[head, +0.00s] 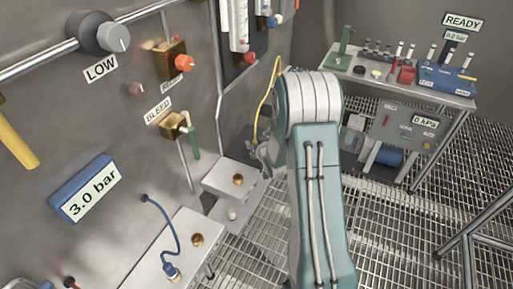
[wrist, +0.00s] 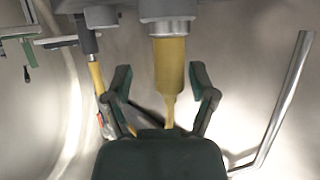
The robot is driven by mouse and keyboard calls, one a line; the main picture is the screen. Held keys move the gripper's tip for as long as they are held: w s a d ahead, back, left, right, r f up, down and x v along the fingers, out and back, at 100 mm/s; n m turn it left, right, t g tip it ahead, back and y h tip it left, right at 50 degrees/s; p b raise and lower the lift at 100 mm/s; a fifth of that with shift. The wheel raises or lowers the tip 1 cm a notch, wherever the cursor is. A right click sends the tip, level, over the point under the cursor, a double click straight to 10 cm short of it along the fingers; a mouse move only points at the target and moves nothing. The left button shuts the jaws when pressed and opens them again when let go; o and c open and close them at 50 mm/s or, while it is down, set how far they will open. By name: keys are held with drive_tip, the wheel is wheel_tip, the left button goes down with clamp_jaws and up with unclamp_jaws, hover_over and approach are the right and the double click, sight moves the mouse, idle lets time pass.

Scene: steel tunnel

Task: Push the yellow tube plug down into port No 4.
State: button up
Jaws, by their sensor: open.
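In the wrist view the yellow tube plug (wrist: 171,66) has a thick yellow body that narrows to a thin yellow tube. Its wide end meets a grey metal collar (wrist: 168,27); how deep it sits is unclear. My gripper (wrist: 161,80) is open, with one dark finger on each side of the plug and a gap at both sides. In the head view my gripper (head: 258,154) is small and partly hidden by my arm, near a looping yellow tube (head: 267,90). No port number is legible, so I cannot tell which port is No 4.
Another yellow tube (wrist: 97,76) hangs from a fitting left of the plug. A bent metal rail (wrist: 285,105) stands at the right. In the head view a steel panel (head: 105,130) with knobs and gauges fills the left, and a loaded bench (head: 400,84) stands at the back right.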

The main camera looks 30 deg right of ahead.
drive_tip(key=shift+a, duration=0.5)
clamp_jaws()
drive_tip(key=shift+a+r, duration=0.1)
drive_tip(key=shift+a, duration=0.1)
drive_tip(key=shift+d, duration=0.4)
drive_tip(key=shift+r, duration=0.3)
wheel_tip(320, 180, up, 2)
drive_tip(key=shift+r, duration=0.1)
drive_tip(key=s+r, duration=1)
drive_tip(key=s, duration=0.4)
drive_tip(key=w+a+f+n+y, duration=0.2)
drive_tip(key=w+a+n+y, duration=0.1)
drive_tip(key=a, duration=0.2)
drive_tip(key=w+a+f+n+g+y, duration=0.1)
drive_tip(key=w+a+n+y, duration=0.2)
drive_tip(key=a+y, duration=0.1)
drive_tip(key=shift+a+f, duration=0.4)
drive_tip(key=shift+a, duration=0.4)
